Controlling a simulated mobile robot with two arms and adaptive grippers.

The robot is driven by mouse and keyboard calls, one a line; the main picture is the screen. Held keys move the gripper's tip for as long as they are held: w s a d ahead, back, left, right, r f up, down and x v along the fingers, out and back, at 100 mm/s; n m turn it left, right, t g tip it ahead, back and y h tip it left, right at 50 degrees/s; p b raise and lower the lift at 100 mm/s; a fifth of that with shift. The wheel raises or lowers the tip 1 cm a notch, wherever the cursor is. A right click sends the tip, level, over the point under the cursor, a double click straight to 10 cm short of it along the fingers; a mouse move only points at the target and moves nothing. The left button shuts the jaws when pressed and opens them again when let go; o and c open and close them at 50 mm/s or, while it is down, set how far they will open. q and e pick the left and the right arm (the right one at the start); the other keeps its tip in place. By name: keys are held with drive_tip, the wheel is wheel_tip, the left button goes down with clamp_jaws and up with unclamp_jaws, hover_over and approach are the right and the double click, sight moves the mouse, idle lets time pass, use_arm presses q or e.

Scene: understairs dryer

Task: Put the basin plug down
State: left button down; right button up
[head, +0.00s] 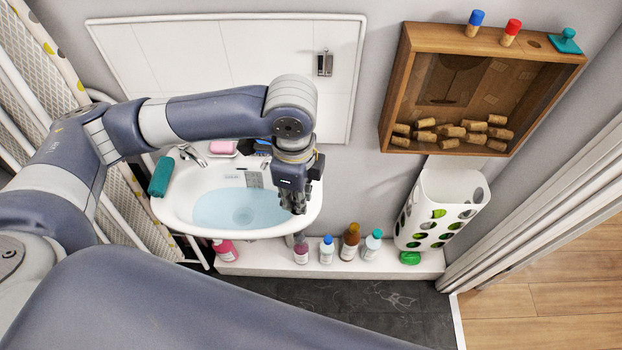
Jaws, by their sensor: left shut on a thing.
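The white basin (176,203) is fixed to the wall left of the middle and holds pale blue water (225,207). A darker round spot, perhaps the drain, shows under the water. My left gripper (294,208) points down over the basin's right rim. Its fingers are closed together. The basin plug between them is hidden or too small to make out. I cannot tell whether the fingertips touch the rim. My right gripper is not in view.
A tap (193,153), a pink soap (223,147) and a teal rolled cloth (161,177) are at the basin. Several bottles (349,241) stand on the white ledge (275,258) below. A wooden cork box (395,95) and a white holder (447,200) hang at the right.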

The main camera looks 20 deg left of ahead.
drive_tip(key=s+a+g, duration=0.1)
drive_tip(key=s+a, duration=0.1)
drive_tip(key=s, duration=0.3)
use_arm(q)
drive_tip(key=d+f+m+p, duration=0.2)
drive_tip(key=d+f+m, duration=0.3)
drive_tip(key=m, duration=1.3)
drive_tip(key=w+a+p, duration=0.1)
drive_tip(key=w, duration=0.3)
drive_tip(key=w+a, duration=0.2)
drive_tip(key=w, duration=0.2)
drive_tip(key=w+a+p, duration=0.1)
drive_tip(key=w+a, duration=0.1)
drive_tip(key=w, duration=0.1)
drive_tip(key=shift+w+a+f+p, duration=0.2)
drive_tip(key=shift+w+p, duration=0.15)
drive_tip(key=shift+w, duration=0.05)
drive_tip(key=shift+w+a, duration=0.3)
drive_tip(key=shift+w, duration=0.25)
wheel_tip(320, 180, down, 3)
drive_tip(key=shift+f+p, duration=0.2)
drive_tip(key=shift+p, duration=0.5)
drive_tip(key=shift+f, duration=0.2)
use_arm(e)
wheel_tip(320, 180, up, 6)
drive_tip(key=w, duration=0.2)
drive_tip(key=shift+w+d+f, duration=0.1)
